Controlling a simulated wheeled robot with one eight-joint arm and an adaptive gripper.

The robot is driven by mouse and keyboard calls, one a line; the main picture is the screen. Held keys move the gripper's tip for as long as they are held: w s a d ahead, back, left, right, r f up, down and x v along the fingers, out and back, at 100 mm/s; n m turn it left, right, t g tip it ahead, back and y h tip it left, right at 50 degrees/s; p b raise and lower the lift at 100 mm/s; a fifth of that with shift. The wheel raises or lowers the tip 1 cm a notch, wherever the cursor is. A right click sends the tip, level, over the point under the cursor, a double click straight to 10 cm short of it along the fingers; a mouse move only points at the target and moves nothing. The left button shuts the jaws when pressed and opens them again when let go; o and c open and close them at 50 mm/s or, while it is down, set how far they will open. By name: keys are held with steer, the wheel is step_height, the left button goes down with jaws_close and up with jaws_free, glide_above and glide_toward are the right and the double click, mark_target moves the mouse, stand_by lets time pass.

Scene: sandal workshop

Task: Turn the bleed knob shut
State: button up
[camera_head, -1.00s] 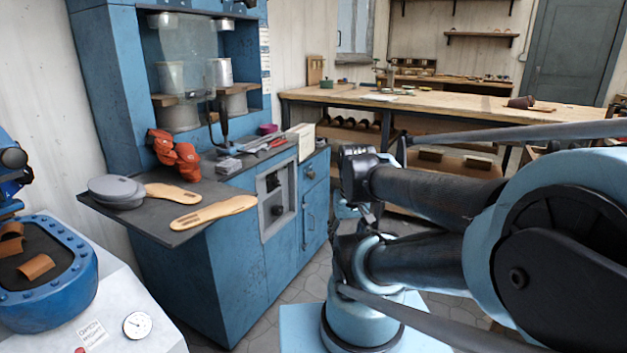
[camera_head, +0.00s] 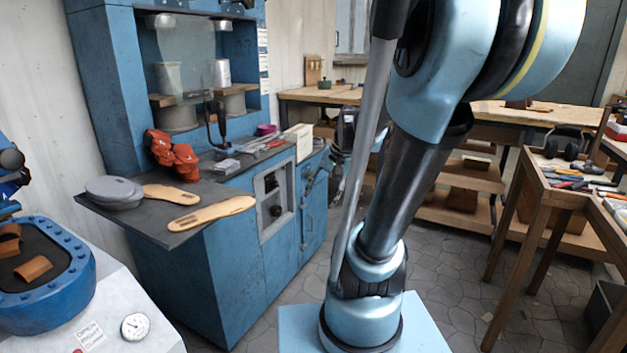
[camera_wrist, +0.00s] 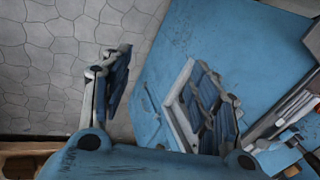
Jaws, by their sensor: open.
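A dark round knob (camera_head: 277,211), which may be the bleed knob, sits low in the grey recessed panel (camera_head: 289,196) on the blue cabinet's front. My gripper (camera_wrist: 163,92) is open and empty, its two fingers well apart in the wrist view. In the head view only bits of it show, just right of the cabinet front, largely hidden behind my own arm. I cannot make out the knob there.
A grey shelf top (camera_head: 150,222) with insoles (camera_head: 212,213) juts out left of the panel. A door handle (camera_head: 304,225) is on the cabinet right of it. A tool table (camera_head: 537,185) stands at the right.

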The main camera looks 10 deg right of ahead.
steer(key=w+d+m+t+y, duration=0.15)
steer(key=w+m, duration=0.25)
steer(key=w, duration=0.7)
steer(key=w+d+f+m+t+y, duration=0.1)
steer(key=w+m+y, duration=0.2)
steer(key=w, duration=0.9)
steer(key=w+d+m+t+y, duration=0.15)
steer(key=w+m, duration=0.25)
steer(key=w, duration=0.7)
steer(key=w+d+f+m+t+y, duration=0.1)
steer(key=w+d+f+m+y, duration=0.25)
steer(key=w+d+f, duration=0.55)
steer(key=m+t+y, duration=0.2)
steer(key=m+t, duration=0.1)
steer(key=m, duration=0.3)
glide_toward(309, 175)
steer(key=w+d+x, duration=0.1)
steer(key=x, duration=0.7)
steer(key=shift+w+f, duration=0.4)
steer(key=c, duration=1)
